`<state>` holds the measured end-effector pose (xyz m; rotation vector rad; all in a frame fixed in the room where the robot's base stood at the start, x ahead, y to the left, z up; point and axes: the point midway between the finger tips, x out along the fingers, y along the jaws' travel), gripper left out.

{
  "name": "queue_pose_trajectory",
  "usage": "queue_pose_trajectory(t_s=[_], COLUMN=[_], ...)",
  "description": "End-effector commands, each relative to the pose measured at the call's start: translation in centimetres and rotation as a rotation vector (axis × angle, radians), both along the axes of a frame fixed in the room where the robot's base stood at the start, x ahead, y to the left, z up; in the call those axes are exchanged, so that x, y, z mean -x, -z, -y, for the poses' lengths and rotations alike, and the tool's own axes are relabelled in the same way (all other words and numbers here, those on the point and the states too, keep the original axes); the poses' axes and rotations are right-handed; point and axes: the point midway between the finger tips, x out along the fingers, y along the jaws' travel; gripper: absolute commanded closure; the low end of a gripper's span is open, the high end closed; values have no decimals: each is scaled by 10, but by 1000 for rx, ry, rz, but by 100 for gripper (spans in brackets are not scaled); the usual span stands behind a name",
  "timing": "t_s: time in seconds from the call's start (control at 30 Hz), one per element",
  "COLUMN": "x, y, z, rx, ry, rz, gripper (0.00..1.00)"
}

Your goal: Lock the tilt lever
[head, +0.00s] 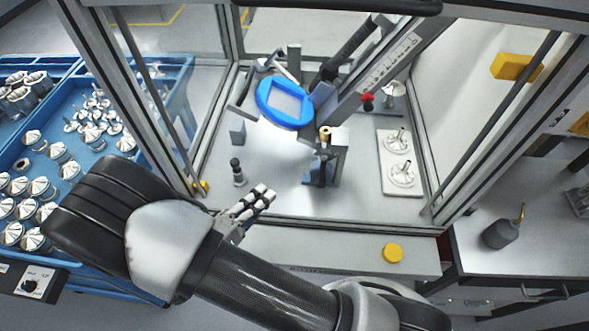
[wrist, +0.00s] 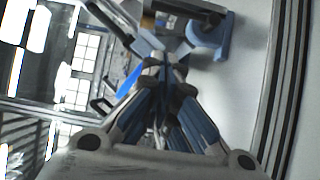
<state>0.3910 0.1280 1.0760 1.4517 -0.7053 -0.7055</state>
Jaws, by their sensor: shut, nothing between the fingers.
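The tilting fixture carries a blue ring plate (head: 285,103) with a pale square middle, tilted inside the enclosure. A grey post (head: 341,150) with a brass-topped knob (head: 325,132) and a dark handle stands right of the plate. A short black-knobbed lever (head: 237,168) stands upright on the enclosure floor at the left. I cannot tell for certain which of these is the tilt lever. My gripper (head: 268,193) is shut and empty at the enclosure's front opening, right of the short lever and apart from it. In the wrist view its closed fingertips (wrist: 165,64) point toward a blue-based part (wrist: 214,46).
The enclosure's left frame post (head: 130,95) and front sill (head: 330,224) border the opening. A white plate (head: 385,184) with metal parts lies inside at the right, near a red knob (head: 367,98). A yellow button (head: 393,253) sits on the front ledge. Blue trays (head: 148,160) of machined parts stand left.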

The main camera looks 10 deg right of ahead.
Motion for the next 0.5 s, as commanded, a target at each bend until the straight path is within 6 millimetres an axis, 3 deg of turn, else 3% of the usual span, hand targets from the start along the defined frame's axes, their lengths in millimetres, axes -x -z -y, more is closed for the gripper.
queue_pose_trajectory(t_s=[0.33, 0.5], x=[-1, -9], y=[0, 0], z=[0, 12], rx=[0, 0], ry=[-1, 2], rz=[1, 1], gripper=[100, 100])
